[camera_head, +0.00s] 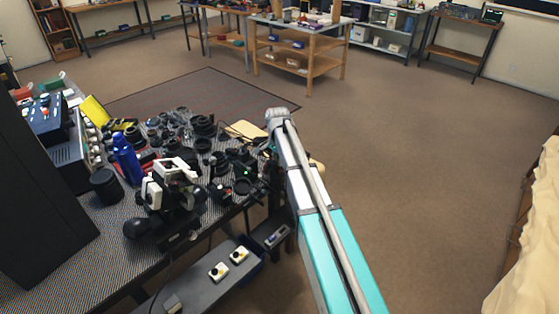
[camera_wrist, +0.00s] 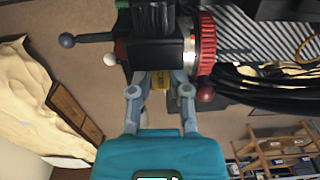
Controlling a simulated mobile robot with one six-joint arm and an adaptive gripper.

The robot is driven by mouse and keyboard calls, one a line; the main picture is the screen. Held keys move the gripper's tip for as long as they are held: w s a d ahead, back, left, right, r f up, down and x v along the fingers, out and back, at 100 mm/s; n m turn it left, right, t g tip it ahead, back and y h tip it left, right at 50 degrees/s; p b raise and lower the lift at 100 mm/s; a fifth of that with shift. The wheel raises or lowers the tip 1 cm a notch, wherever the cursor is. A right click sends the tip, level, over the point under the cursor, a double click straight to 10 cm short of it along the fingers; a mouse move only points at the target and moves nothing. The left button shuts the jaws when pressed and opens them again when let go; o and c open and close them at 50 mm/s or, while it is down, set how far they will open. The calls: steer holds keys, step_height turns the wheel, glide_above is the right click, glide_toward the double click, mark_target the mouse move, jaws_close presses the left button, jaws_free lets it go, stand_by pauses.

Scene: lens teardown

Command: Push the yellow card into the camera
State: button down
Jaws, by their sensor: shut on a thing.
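In the wrist view my gripper (camera_wrist: 160,88) is shut on the small yellow card (camera_wrist: 161,79); only a little of the card shows between the fingers. The fingertips are right up against the side of a black camera (camera_wrist: 158,52) with a red ring (camera_wrist: 207,44) on its right. I cannot tell whether the card's front edge is inside a slot. In the head view my arm reaches to the table's right edge, and my gripper and the card are hidden there.
The dark patterned table (camera_head: 95,225) is crowded with lens parts, a blue bottle (camera_head: 126,158) and a white-and-black device (camera_head: 174,172). Black cables (camera_wrist: 265,85) hang right of the camera in the wrist view. A grey lower shelf (camera_head: 205,285) lies below. Floor right of my arm is clear.

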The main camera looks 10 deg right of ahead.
steer(key=shift+f+b, duration=0.45)
steer(key=shift+b, duration=0.05)
stand_by(0.9)
